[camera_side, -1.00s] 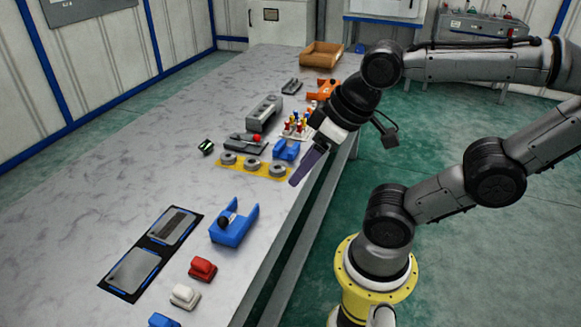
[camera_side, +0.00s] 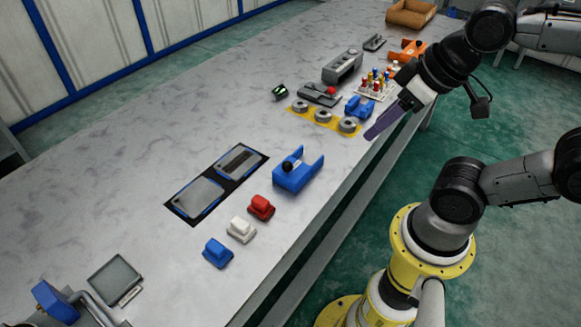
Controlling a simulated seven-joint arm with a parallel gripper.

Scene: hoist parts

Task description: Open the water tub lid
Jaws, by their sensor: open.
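My gripper (camera_side: 383,122) has long purple fingers and hangs at the table's right edge, beside the yellow strip of grey rings. It is open, and nothing shows between the fingers. No thing is plainly a water tub. Two flat grey panels with blue edges lie side by side in a black frame on the table: the nearer one (camera_side: 198,197) is plain and the farther one (camera_side: 238,161) has a dark slot. Both look flat and closed. I cannot tell whether either is the tub's lid. My gripper is well apart from both, up and to the right.
A blue bracket (camera_side: 297,174) stands right of the panels. Red (camera_side: 261,207), white (camera_side: 241,229) and blue (camera_side: 217,252) blocks line the front. A dark grey square plate (camera_side: 114,279) lies at lower left by a partly cut-off blue-and-grey device (camera_side: 55,302). The table's left side is clear.

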